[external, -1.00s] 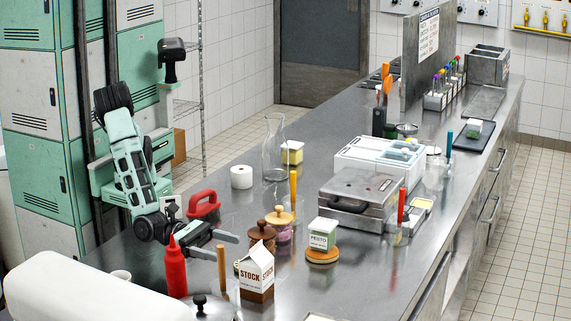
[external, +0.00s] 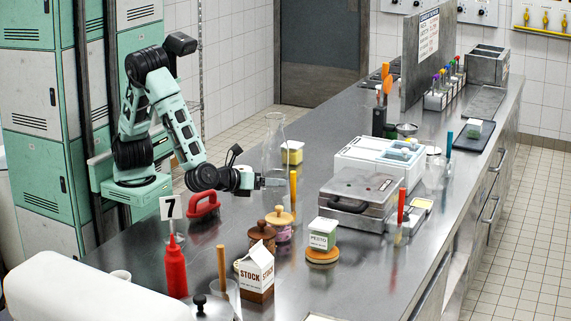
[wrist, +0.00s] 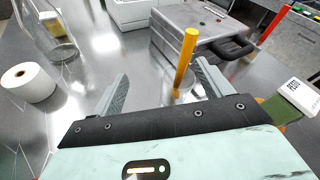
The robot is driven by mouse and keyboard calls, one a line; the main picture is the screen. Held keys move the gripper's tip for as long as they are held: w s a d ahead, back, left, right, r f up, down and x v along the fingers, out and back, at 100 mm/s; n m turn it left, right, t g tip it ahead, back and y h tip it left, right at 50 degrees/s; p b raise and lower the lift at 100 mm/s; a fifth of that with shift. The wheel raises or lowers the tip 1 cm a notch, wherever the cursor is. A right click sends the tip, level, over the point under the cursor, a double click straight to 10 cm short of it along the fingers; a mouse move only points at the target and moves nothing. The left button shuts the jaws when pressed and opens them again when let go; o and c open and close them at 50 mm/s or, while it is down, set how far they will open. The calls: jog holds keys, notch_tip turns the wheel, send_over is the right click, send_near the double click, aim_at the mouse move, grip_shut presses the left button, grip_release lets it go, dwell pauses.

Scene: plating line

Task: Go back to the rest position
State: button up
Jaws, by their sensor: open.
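My gripper (external: 272,182) is over the left part of the steel counter, in front of the glass carafe (external: 273,145). In the wrist view my gripper (wrist: 160,85) has its two fingers spread wide apart with nothing held between them. A yellow-handled utensil (wrist: 184,60) shows beyond and between the fingers in that view. It stands upright just right of my gripper in the external view (external: 293,190).
A pesto container (external: 322,236) and steel press (external: 360,189) stand to the right. The air above the counter is clear.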

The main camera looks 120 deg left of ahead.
jog(key=s+a+f+n+g+h+p, duration=0.1)
jog(key=s+a+n+g+h, duration=0.3)
jog(key=s+a+n+g, duration=0.85)
jog(key=s+a+n+t+h+p, duration=0.1)
jog(key=s+n+h, duration=0.3)
jog(key=s+n, duration=0.4)
jog(key=s+a+n+t+h+p, duration=0.1)
jog(key=s+a+n+t+h, duration=0.2)
jog(key=s+n, duration=0.5)
jog(key=shift+s+t+h, duration=0.45)
jog(key=shift+s+h, duration=0.05)
jog(key=shift+s, duration=0.5)
